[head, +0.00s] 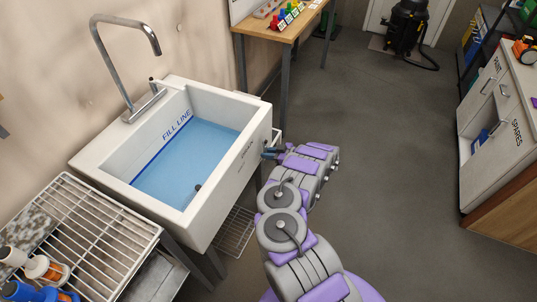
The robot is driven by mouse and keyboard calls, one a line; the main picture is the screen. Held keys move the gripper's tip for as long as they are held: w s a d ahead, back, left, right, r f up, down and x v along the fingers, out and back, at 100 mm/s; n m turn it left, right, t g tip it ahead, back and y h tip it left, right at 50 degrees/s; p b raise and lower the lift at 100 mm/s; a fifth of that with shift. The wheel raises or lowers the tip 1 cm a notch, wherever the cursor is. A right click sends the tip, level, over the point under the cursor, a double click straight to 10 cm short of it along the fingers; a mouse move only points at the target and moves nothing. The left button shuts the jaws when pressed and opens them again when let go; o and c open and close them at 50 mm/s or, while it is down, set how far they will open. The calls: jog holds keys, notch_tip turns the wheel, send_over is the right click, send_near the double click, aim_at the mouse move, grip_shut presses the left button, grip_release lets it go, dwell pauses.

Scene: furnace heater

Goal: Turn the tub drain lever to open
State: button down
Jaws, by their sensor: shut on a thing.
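The white tub (231,168) stands at the left, holding blue water (190,160) below the FILL LINE marking. My arm reaches up from the bottom of the head view to the tub's right outer face. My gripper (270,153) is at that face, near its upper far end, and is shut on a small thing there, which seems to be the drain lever. The gripper hides most of it, so the lever's shape and angle cannot be told. A small dark round part (198,187) shows at the water's near right edge.
A curved metal faucet (128,60) rises behind the tub. A wire rack (96,225) is at lower left. A wooden table (283,32) with coloured items stands beyond. Cabinets (497,125) line the right, a black vacuum (405,25) the back. The middle floor is clear.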

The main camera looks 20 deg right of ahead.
jog(key=c, duration=1.2)
grip_release()
jog(key=shift+w+f, duration=0.1)
jog(key=shift+f, duration=0.2)
jog(key=shift+o, duration=1)
jog(key=shift+r, duration=0.2)
jog(key=shift+d+r, duration=0.1)
jog(key=p+v, duration=0.4)
jog(key=v, duration=1.3)
jog(key=shift+d, duration=0.1)
